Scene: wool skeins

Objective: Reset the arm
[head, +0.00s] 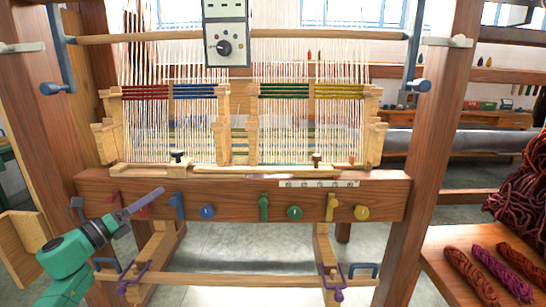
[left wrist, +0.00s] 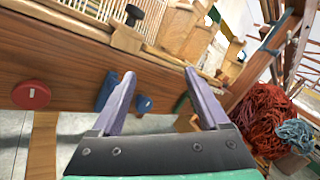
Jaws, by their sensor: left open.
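My left gripper (head: 158,192) is at the lower left of the head view, on the green and black end of my left arm. Its purple fingers point right and slightly up, in front of the loom's wooden front beam (head: 240,187). In the left wrist view the two fingers (left wrist: 159,74) stand wide apart with nothing between them. The beam with its coloured knobs shows beyond them there. I cannot tell the exact gap between the fingers and the beam. My right gripper is in neither view.
The wooden loom with white warp threads (head: 300,130) fills the middle. Red (head: 143,212), blue (head: 207,211), green (head: 294,212) and yellow (head: 361,212) knobs line its beam. At right, several skeins, one magenta (head: 500,272), lie on a table near a dark red wool pile (head: 522,195).

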